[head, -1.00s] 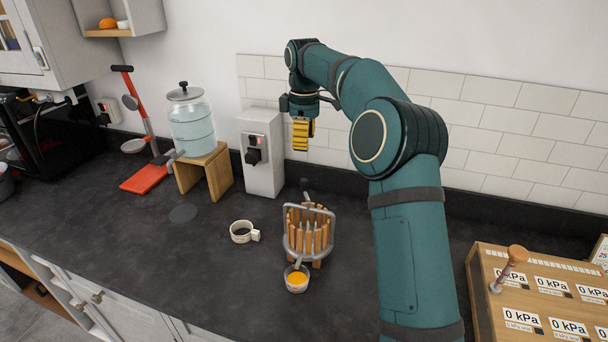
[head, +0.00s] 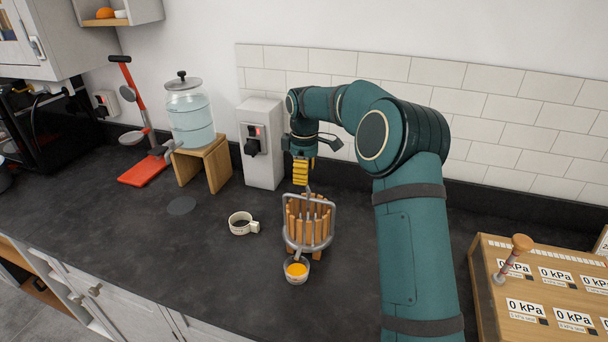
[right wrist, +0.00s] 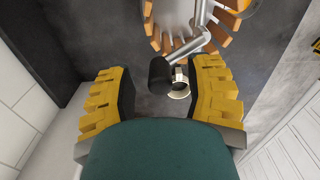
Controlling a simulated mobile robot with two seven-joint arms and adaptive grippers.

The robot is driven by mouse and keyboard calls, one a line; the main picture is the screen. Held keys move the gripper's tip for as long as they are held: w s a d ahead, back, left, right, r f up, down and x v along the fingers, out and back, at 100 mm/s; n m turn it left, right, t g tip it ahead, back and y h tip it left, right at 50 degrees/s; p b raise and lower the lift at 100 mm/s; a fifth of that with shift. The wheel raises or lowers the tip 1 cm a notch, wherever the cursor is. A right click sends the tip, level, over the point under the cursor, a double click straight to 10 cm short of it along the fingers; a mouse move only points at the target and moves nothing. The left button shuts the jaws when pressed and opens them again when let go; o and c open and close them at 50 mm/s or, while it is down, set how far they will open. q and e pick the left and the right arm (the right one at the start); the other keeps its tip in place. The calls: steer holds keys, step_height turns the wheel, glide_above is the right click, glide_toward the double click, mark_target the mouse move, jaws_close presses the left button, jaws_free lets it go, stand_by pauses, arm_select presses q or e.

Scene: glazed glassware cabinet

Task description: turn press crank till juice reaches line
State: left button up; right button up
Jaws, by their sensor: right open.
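The fruit press (head: 309,222), a ring of wooden slats in a grey metal frame, stands upright on the dark counter. Its slatted basket (right wrist: 172,22) also shows at the top of the right wrist view. A grey crank arm ends in a black knob (right wrist: 160,72), which lies between the open fingers of my right gripper (right wrist: 160,95). I cannot tell whether either finger touches it. In the head view my right gripper (head: 301,182) points down just above the press. A small clear cup (head: 296,270) with orange juice stands under the spout; its line is too small to see. My left gripper is not in view.
A water dispenser (head: 190,118) on a wooden stand and a grey box with a switch (head: 261,145) stand behind. A wooden gauge panel (head: 540,290) is at right. The front counter is clear.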

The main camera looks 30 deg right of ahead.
steer(key=shift+o, duration=0.3)
steer(key=shift+f, duration=0.15)
jaws_close()
steer(key=shift+d+m, duration=0.1)
steer(key=shift+m, duration=0.2)
steer(key=shift+s+d+m+p, duration=0.3)
steer(key=shift+d+m+p, duration=0.2)
steer(key=shift+m+p, duration=0.55)
steer(key=m, duration=0.2)
steer(key=s+d+m+p, duration=0.1)
steer(key=m, duration=0.2)
steer(key=s+m, duration=0.1)
steer(key=shift+d+m, duration=0.35)
steer(key=shift+d, duration=0.05)
steer(key=m, duration=0.1)
steer(key=s+m, duration=0.1)
steer(key=m+p, duration=0.1)
steer(key=shift+s+d+m, duration=0.2)
steer(key=shift+s+m, duration=0.05)
steer(key=shift+m, duration=0.05)
steer(key=s+m, duration=0.1)
steer(key=m, duration=0.1)
steer(key=s+m, duration=0.1)
steer(key=m, duration=0.2)
steer(key=shift+s+a+p, duration=0.1)
steer(key=shift+s+p, duration=0.05)
steer(key=shift+p, duration=0.15)
